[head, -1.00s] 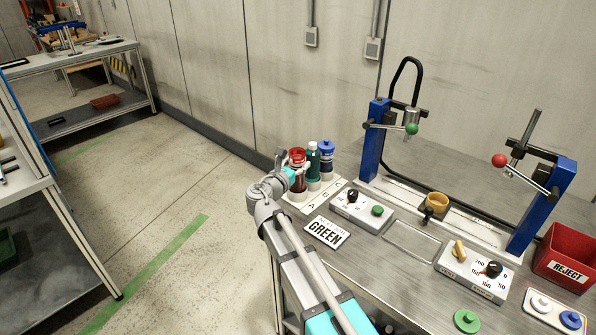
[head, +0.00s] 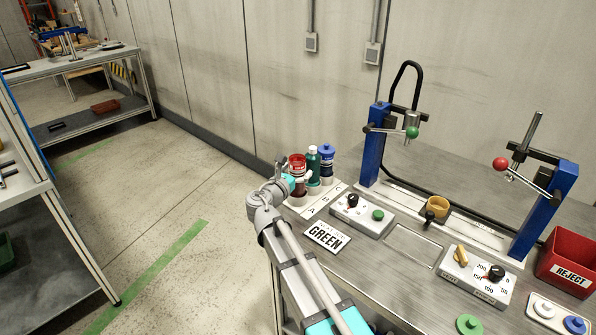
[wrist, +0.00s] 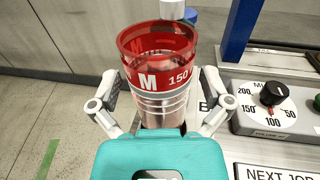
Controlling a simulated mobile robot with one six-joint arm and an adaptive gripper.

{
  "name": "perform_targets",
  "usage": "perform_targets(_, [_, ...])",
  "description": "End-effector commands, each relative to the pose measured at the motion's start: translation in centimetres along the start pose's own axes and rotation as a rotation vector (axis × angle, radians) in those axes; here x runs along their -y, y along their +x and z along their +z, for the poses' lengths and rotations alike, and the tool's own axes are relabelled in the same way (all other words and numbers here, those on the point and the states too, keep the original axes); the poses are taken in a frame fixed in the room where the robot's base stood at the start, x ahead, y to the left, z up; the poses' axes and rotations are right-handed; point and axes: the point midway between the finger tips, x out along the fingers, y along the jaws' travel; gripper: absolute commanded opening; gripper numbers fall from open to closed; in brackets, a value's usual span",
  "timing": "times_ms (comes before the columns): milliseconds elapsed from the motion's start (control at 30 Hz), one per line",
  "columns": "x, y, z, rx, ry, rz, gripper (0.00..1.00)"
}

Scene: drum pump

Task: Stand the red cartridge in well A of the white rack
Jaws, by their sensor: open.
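The red cartridge (head: 297,160) stands upright at the front well of the white rack (head: 318,207), by the letter A. In the wrist view the cartridge (wrist: 160,75) is clear with a red top band marked M and 150. My gripper (head: 290,181) is at the cartridge from the left. In the wrist view its two fingers (wrist: 160,88) are open, one on each side of the cartridge, with small gaps. The cartridge's lower end is hidden behind my gripper in the wrist view, so its seating depth cannot be told.
A green cartridge (head: 313,163) and a blue-capped one (head: 327,158) stand close behind in the rack. Open floor (head: 195,170) is to the left.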

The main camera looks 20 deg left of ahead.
Motion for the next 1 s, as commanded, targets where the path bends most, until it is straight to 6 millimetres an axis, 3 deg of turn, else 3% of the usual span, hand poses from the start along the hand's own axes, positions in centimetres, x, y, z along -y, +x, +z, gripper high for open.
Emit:
perform_targets(467, [0.0, 0.0, 0.5, 0.000, 0.000, 0.000, 1.00])
perform_targets(667, [0.0, -2.2, 0.3, 0.000, 0.000, 0.003, 1.00])
perform_targets(1000, [0.1, -7.6, 0.3, 0.000, 0.000, 0.003, 1.00])
